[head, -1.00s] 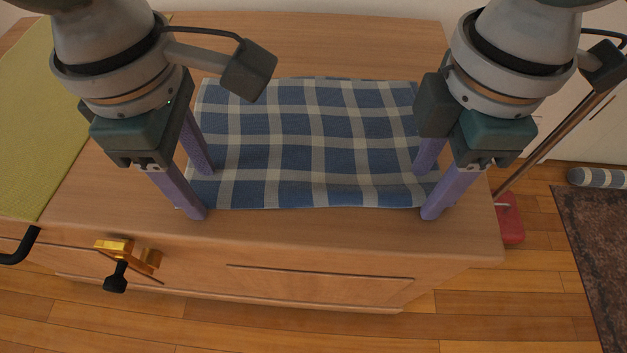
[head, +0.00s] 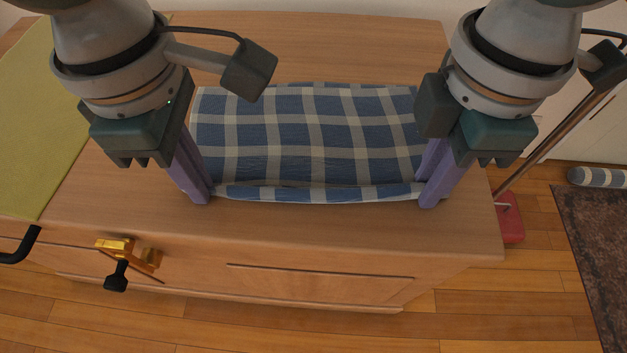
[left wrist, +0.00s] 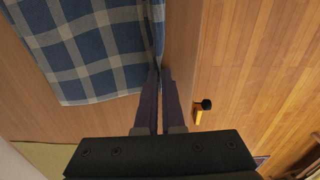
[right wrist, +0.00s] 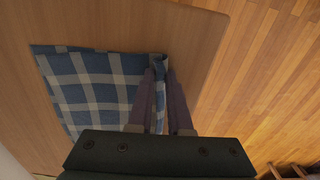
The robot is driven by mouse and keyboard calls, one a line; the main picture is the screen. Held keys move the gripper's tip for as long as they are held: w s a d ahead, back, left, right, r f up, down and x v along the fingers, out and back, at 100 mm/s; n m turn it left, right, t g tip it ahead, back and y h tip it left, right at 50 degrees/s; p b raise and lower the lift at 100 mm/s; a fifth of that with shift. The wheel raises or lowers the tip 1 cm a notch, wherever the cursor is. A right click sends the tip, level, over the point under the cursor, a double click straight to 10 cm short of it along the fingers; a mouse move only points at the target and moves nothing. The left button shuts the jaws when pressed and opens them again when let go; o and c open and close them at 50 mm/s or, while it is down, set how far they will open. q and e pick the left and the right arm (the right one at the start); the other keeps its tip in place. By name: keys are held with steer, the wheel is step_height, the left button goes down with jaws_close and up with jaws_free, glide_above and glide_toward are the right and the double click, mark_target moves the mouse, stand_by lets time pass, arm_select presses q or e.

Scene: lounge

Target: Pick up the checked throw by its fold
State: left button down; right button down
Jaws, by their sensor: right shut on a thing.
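The blue and white checked throw (head: 310,130) lies spread on the wooden cabinet top, its front edge bunched into a raised fold (head: 320,192). My right gripper (head: 432,185) is shut on the fold's right end; cloth shows between its fingers in the right wrist view (right wrist: 163,85). My left gripper (head: 198,185) is at the fold's left end. Its fingers are close together with the fold's edge running in between their tips in the left wrist view (left wrist: 159,70). The cloth inside its grip is mostly hidden.
The cabinet top (head: 330,225) is bare in front of the throw. A yellow-green mat (head: 35,120) lies at the left. A gold and black fitting (head: 125,255) juts from the cabinet front. A red-based pole (head: 508,215) stands at the right, near a dark rug (head: 600,240).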

arm_select(q)
steer(key=shift+a, duration=0.1)
stand_by(0.4)
